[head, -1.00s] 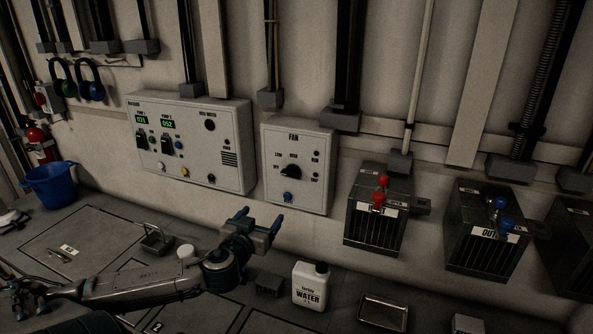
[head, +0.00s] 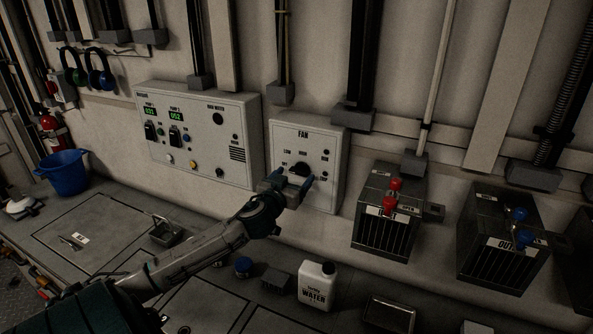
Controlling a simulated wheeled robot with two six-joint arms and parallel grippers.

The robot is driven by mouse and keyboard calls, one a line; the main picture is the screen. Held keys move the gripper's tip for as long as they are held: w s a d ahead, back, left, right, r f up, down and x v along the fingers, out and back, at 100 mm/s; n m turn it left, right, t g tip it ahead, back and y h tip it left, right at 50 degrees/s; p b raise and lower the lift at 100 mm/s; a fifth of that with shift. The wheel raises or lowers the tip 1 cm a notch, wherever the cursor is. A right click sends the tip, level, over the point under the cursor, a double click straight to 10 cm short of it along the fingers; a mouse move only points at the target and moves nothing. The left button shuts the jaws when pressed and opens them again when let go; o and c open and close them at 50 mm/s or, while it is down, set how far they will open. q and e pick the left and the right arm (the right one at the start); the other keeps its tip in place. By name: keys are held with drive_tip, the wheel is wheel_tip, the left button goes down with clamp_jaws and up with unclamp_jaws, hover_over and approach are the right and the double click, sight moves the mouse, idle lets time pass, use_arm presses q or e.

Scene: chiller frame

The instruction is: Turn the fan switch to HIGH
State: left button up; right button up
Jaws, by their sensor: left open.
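The fan panel (head: 328,145) is a pale wall box marked FAN, in the middle of the head view. Its black fan switch (head: 301,168) sits on the lower left of the face, with LOW and another label above it. My left gripper (head: 292,182) is open in front of the panel, at the lower part of the switch. Its fingers partly cover the switch and the area below it. I cannot tell whether the fingers touch the switch, or its exact pointer direction. My right gripper is not in view.
A larger control box (head: 197,132) with green displays is left of the fan panel. A dark box with red valves (head: 390,205) and one with blue valves (head: 519,228) stand to the right. A white water jug (head: 317,287) stands on the surface below.

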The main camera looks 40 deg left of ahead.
sight(300, 171)
use_arm(q)
drive_tip(key=shift+w+a+r, duration=0.2)
drive_tip(key=shift+w, duration=0.35)
drive_tip(key=shift+w+p, duration=0.3)
drive_tip(key=shift+w, duration=0.05)
drive_tip(key=shift+w+a+f, duration=0.15)
drive_tip(key=shift+w, duration=0.05)
drive_tip(key=shift+w+f, duration=0.1)
drive_tip(key=shift+c, duration=0.5)
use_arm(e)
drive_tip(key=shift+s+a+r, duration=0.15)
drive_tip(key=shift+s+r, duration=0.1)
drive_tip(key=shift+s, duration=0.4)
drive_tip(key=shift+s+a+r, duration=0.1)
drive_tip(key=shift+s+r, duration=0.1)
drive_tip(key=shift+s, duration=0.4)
use_arm(q)
drive_tip(key=c, duration=0.9)
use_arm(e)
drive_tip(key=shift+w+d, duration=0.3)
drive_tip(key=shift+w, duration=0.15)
